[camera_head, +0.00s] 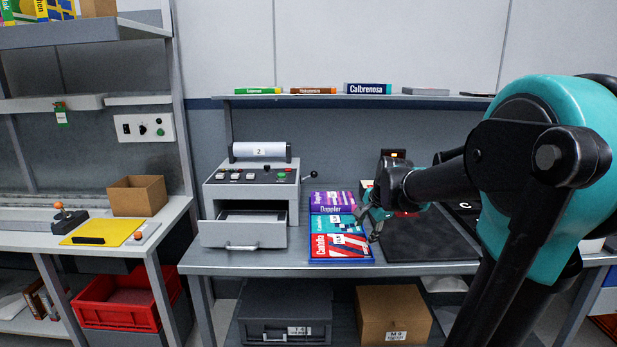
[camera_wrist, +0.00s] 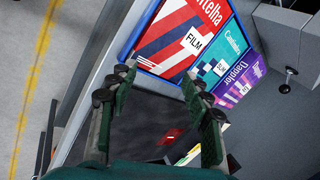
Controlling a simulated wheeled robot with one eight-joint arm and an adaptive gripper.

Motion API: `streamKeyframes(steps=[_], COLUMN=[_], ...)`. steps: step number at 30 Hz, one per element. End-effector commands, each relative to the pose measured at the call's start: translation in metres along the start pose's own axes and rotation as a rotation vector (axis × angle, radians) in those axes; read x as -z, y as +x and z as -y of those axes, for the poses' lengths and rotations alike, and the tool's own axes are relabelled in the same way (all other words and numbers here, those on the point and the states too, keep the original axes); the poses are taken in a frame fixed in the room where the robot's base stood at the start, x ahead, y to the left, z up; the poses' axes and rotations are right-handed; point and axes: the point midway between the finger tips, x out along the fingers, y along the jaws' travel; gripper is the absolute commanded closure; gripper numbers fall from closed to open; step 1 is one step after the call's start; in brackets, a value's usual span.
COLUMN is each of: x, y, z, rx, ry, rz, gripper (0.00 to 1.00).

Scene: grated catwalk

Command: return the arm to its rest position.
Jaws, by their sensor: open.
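My gripper (camera_head: 374,222) is in front of the table's back area, over the right side of the row of boxes. In the wrist view my gripper (camera_wrist: 160,85) has its two green-padded fingers apart with nothing between them. Below the fingers lies a dark mat (camera_wrist: 145,130). My arm comes in from the right in the head view, and it hides part of the table behind it.
A red-and-white box (camera_head: 340,247), a teal box (camera_head: 335,222) and a purple box (camera_head: 332,202) lie in a row. Left of them stands a grey machine (camera_head: 252,188) with its drawer (camera_head: 243,232) pulled out. A dark mat (camera_head: 430,240) lies right. A shelf (camera_head: 420,103) runs behind.

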Motion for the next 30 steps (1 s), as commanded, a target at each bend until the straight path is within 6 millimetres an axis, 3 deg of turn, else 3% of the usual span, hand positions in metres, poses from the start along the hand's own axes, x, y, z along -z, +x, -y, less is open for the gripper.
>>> streamKeyframes(steps=[1,6,9,13,18,30], x=[-0.01,-0.042,-0.058,-0.073,-0.081,-0.082], y=[0.005,0.023,0.031,0.038,0.041,0.041], z=[-0.028,-0.123,-0.174,-0.223,-0.253,-0.255], rx=[-0.014,-0.072,-0.107,-0.141,-0.163,-0.164], ry=[-0.108,-0.548,-0.78,-1.006,-1.148,-1.164], rz=[-0.006,-0.018,-0.015,-0.007,0.003,0.004], gripper=[0.51,0.51,0.51,0.51,0.51,0.51])
